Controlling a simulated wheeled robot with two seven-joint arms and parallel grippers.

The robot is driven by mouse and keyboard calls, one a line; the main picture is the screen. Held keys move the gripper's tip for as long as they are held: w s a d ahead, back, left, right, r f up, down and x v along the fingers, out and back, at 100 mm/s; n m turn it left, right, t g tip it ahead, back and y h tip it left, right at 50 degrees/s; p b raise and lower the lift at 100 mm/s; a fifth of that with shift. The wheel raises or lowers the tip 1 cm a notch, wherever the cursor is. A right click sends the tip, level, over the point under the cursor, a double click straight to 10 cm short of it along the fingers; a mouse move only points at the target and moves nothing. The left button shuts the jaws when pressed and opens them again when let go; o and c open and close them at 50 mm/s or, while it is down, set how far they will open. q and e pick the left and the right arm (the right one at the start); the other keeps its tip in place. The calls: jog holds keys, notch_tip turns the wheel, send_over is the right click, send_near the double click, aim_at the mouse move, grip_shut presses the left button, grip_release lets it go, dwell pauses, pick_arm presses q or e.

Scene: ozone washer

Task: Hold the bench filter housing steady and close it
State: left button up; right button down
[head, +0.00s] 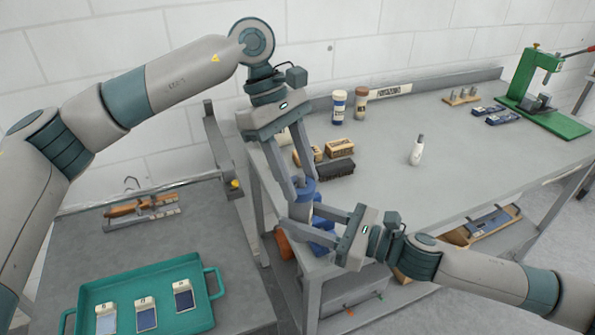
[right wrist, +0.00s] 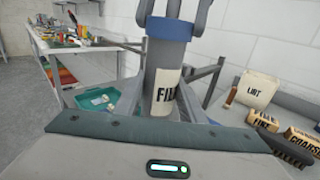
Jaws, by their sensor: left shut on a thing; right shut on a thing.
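In the head view the blue cap (head: 306,185) shows at the near left corner of the bench, while the body is mostly hidden by my fingers. My left gripper (head: 303,190) points down from above and is shut on the cap. My right gripper (head: 312,211) comes in from the right, lower down, and is shut on the body.
A blue fixture (head: 322,232) is at the bench corner below the grippers. Brushes (head: 338,168), bottles (head: 339,106), a white bottle (head: 416,152) and a green press (head: 540,95) stand on the bench (head: 460,150). A teal tray (head: 88,292) lies on the left table. The bench middle is mostly clear.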

pick_arm(q)
jog(key=m+y, duration=0.1)
jog(key=m, duration=0.1)
jog(key=m+g, duration=0.1)
jog(key=m, duration=0.2)
jog(key=shift+w+d+y, duration=0.1)
jog(key=shift+d+y, duration=0.1)
jog(key=shift+y, duration=0.2)
jog(key=m+y, duration=0.1)
jog(key=m, duration=0.2)
jog(key=m+y, duration=0.1)
jog(key=m, duration=0.2)
jog(key=shift+d+g, duration=0.1)
jog(key=shift+g, duration=0.2)
jog(key=m+y, duration=0.1)
jog(key=m, duration=0.2)
jog(key=m+t+y, duration=0.1)
jog(key=m, duration=0.2)
jog(key=shift+d+y, duration=0.2)
jog(key=shift+y, duration=0.1)
jog(key=m, duration=0.2)
jog(key=m+t+y, duration=0.1)
jog(key=m, duration=0.2)
jog(key=shift+m+t, duration=0.3)
jog(key=o, duration=1)
jog(key=shift+f, duration=0.1)
